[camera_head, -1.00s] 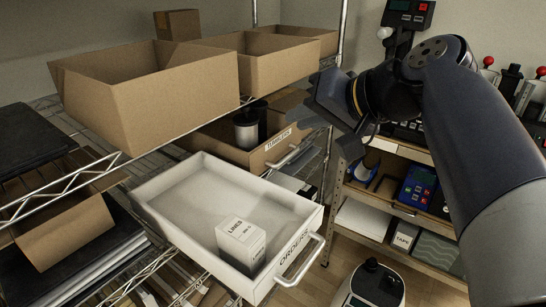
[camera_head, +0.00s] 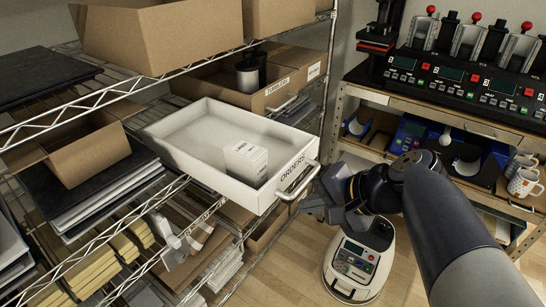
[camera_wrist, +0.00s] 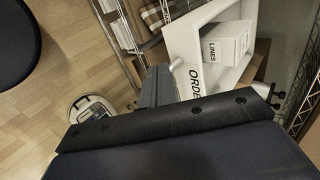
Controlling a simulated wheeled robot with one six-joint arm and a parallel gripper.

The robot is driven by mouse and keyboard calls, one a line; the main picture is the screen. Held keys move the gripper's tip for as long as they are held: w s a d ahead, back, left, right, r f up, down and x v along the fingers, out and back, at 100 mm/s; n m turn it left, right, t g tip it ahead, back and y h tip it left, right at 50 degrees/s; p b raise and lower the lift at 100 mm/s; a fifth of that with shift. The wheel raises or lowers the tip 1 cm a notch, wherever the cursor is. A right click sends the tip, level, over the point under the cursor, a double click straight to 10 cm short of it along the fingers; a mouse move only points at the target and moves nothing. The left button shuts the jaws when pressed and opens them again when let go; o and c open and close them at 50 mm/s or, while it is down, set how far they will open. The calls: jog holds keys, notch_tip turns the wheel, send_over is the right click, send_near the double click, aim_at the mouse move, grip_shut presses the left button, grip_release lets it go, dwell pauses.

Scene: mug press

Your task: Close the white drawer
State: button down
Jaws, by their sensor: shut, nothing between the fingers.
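The white drawer (camera_head: 190,152), labelled ORDERS, stands pulled out from the wire shelf in the head view. A white box (camera_head: 246,160) sits inside it near the front. The drawer's bar handle (camera_head: 298,182) is on its front face. My gripper (camera_head: 318,203) is shut and empty, just right of the handle and close to it. I cannot tell whether it touches. In the wrist view the drawer (camera_wrist: 183,45) is tilted, with the box (camera_wrist: 226,43) marked LINES in it, and my gripper (camera_wrist: 157,85) is beside its front face, partly hidden by the wrist.
Cardboard boxes (camera_head: 160,35) stand on the shelf above, and a TUMBLERS box (camera_head: 255,98) is behind the drawer. A round white machine (camera_head: 357,258) stands on the floor below my gripper. A bench with presses (camera_head: 465,80) and mugs (camera_head: 524,180) is at the right.

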aim_at(266, 201)
jog(key=w+a+f, duration=0.2)
jog(key=a, duration=0.1)
jog(key=w+a+f, duration=0.1)
jog(key=a, duration=0.1)
jog(key=shift+w+p, duration=0.4)
jog(key=shift+w+a, duration=0.4)
jog(key=w+a+p, duration=0.1)
jog(key=w+a, duration=0.4)
jog(key=a, duration=0.1)
jog(key=w+a+p, duration=0.2)
jog(key=w+a, duration=0.3)
jog(key=a, duration=0.2)
jog(key=w+a+p, duration=0.1)
jog(key=w+a, duration=0.4)
jog(key=a, duration=0.2)
jog(key=shift+w+p, duration=0.25)
jog(key=shift+p, duration=0.1)
jog(key=shift+w+r, duration=0.1)
